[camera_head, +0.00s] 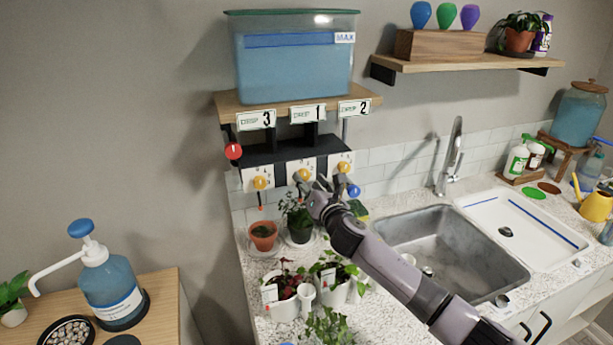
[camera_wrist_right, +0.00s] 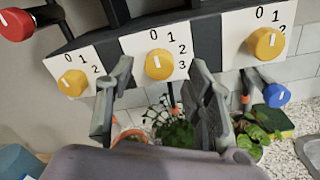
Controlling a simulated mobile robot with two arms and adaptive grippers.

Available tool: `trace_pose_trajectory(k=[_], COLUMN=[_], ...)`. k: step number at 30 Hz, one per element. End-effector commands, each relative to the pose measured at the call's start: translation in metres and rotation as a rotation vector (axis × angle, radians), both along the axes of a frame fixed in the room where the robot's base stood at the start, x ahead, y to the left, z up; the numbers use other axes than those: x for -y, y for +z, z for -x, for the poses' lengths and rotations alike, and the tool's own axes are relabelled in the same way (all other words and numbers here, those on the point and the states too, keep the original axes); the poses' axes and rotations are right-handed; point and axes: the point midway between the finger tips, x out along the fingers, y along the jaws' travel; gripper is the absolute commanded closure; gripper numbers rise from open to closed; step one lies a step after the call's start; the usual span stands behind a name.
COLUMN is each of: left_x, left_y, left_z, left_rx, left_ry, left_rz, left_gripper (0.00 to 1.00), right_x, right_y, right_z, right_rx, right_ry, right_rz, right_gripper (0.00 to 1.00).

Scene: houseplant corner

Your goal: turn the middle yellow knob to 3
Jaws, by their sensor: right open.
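The middle yellow knob (camera_wrist_right: 159,64) sits on a white dial plate marked 0, 1, 2, 3 in the wrist view. Its white pointer line stands nearly upright, toward the 0. In the head view the knob (camera_head: 303,174) is just above my right gripper (camera_head: 317,186). My right gripper (camera_wrist_right: 160,72) is open, with one finger to either side of the knob in the wrist view; I cannot tell whether they touch it. A left yellow knob (camera_wrist_right: 72,83) and a right yellow knob (camera_wrist_right: 266,43) flank it. My left gripper is not in view.
A red knob (camera_head: 233,151) is at the rack's left and a blue knob (camera_head: 353,191) at lower right. A water tank (camera_head: 295,65) stands on the shelf above cards reading 3, 1, 2. Potted plants (camera_head: 264,235) crowd the counter below; the sink (camera_head: 450,255) is right.

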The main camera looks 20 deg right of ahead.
Motion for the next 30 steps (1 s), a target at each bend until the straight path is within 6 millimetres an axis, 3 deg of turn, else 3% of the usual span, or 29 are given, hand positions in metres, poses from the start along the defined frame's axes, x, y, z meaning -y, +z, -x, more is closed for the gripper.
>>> trace_pose_trajectory(k=[6,18,30], left_x=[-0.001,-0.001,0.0], left_y=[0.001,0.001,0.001], left_z=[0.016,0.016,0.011], left_rx=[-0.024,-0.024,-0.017], left_ry=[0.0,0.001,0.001], left_rz=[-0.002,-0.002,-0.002], left_gripper=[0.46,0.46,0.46], right_x=[-0.001,-0.001,-0.001], right_y=[0.001,0.0,0.0], right_z=[-0.02,-0.025,-0.024], right_rx=[0.0,0.0,0.0], right_ry=[-0.002,-0.001,-0.001], right_rz=[-0.001,0.0,0.0], right_gripper=[0.52,0.52,0.78])
